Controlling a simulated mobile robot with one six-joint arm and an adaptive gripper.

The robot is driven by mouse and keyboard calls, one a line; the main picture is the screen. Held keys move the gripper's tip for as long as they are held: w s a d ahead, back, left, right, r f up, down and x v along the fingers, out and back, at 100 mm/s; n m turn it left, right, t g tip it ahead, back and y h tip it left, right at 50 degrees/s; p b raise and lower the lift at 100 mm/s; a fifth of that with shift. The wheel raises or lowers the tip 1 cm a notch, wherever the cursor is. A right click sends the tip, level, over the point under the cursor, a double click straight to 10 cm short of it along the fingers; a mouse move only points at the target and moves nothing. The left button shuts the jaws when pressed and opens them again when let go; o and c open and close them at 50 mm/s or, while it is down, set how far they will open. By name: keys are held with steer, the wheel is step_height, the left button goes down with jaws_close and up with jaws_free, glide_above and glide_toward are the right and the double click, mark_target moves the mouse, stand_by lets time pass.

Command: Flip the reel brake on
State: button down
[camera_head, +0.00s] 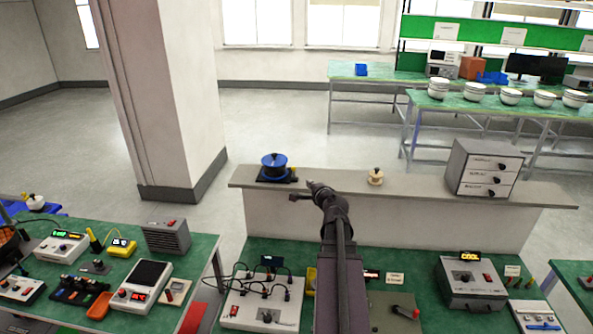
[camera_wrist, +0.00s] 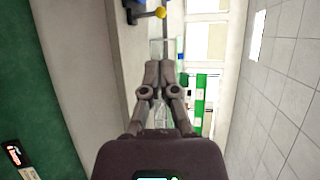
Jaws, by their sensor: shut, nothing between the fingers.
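The blue reel (camera_head: 274,163) sits on a dark base on the grey ledge, left of my arm in the head view. A small yellow knob (camera_head: 294,179) shows at the right side of its base. The wrist view shows a yellow ball (camera_wrist: 161,12) on a short stem at the top edge, beside a blue part of the reel (camera_wrist: 135,12). My gripper (camera_head: 302,191) is just right of the knob in the head view, apart from it. In the wrist view my gripper (camera_wrist: 160,68) is shut and empty, its fingertips below the ball with a gap. The rest of the reel is cut off there.
The grey ledge (camera_head: 420,187) also bears a cream knobbed object (camera_head: 375,177) and a drawer box (camera_head: 485,168). Below it is a green bench with a white switch box (camera_head: 262,303) with cables and a grey COOL unit (camera_head: 471,283). Left is another crowded green bench.

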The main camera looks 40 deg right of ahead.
mark_target(294, 169)
steer(key=shift+w+d, duration=0.1)
steer(key=shift+d, duration=0.05)
stand_by(0.3)
steer(key=b+x, duration=0.2)
steer(key=x, duration=1.1)
steer(key=shift+w+d+b, duration=0.15)
steer(key=shift+w+b, duration=0.2)
steer(key=shift+w+d+r+p, duration=0.3)
steer(key=shift+d+p, duration=0.05)
stand_by(0.5)
steer(key=shift+w+d+r+p, duration=0.4)
steer(key=shift+w+d, duration=0.15)
steer(key=shift+d, duration=0.1)
steer(key=shift+w+d+r, duration=0.15)
steer(key=shift+w+d, duration=0.7)
steer(key=shift+d, duration=0.2)
steer(key=shift+s+a+r+p, duration=0.1)
steer(key=shift+s+r+p, duration=0.1)
steer(key=shift+p, duration=0.2)
steer(key=s+r+p, duration=0.8)
steer(key=r+p, duration=0.2)
steer(key=shift+s+a+r, duration=0.25)
